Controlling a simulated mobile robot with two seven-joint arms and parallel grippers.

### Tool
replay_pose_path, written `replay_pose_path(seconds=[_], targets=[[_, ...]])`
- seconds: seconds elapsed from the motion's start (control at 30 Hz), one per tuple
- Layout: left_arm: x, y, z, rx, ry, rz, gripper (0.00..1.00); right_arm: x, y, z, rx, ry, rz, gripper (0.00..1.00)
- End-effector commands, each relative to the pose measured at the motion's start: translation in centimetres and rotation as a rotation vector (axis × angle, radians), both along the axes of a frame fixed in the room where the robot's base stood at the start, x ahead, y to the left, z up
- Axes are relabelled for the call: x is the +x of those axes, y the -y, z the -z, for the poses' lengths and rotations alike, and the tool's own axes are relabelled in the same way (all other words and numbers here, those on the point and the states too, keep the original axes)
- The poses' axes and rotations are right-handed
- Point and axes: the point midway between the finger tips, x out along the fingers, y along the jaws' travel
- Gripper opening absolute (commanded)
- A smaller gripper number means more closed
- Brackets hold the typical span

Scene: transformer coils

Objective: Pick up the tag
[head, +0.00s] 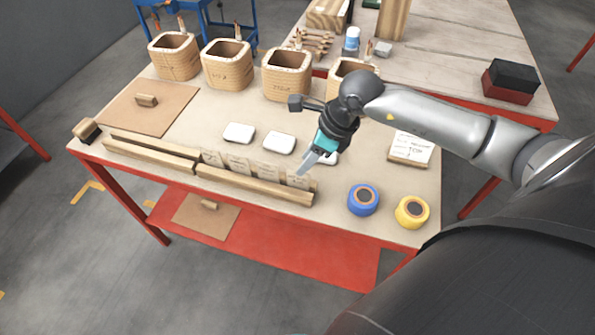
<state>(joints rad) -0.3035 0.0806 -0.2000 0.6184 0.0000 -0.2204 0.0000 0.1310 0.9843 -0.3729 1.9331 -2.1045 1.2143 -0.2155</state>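Several tan paper tags with faint writing stand in a row along the wooden rail (255,187) at the table's front edge. They are a left tag (211,157), a second tag (238,163), a third tag (267,170) and a right tag (298,181). My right gripper (304,169) points down and left, with its fingertips just above the right tag. Whether they touch it, and how far apart the fingers are, is too small to tell. My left gripper is out of view.
White blocks (239,132) lie behind the tags, one partly hidden by my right gripper. Blue tape (363,200) and yellow tape (412,212) lie at the right front. Wooden coils (228,65) line the back. A written card (411,148) lies at right.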

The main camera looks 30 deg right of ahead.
Motion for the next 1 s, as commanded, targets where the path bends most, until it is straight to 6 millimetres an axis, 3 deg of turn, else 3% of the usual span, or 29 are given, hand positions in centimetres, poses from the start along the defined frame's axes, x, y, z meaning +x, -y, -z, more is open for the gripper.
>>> replay_pose_path(seconds=[0.1,0.37,0.7,1.0], targets=[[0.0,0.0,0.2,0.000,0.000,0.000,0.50,0.5,-0.5,1.6,0.002,0.000,0.001,0.40],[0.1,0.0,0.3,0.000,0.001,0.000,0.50,0.9,-1.0,3.1,0.003,0.000,0.000,0.40],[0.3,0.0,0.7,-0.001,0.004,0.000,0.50,1.9,-2.3,7.0,0.002,0.000,0.001,0.40],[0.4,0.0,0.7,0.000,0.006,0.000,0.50,2.0,-2.4,7.2,0.000,0.001,-0.001,0.39]])
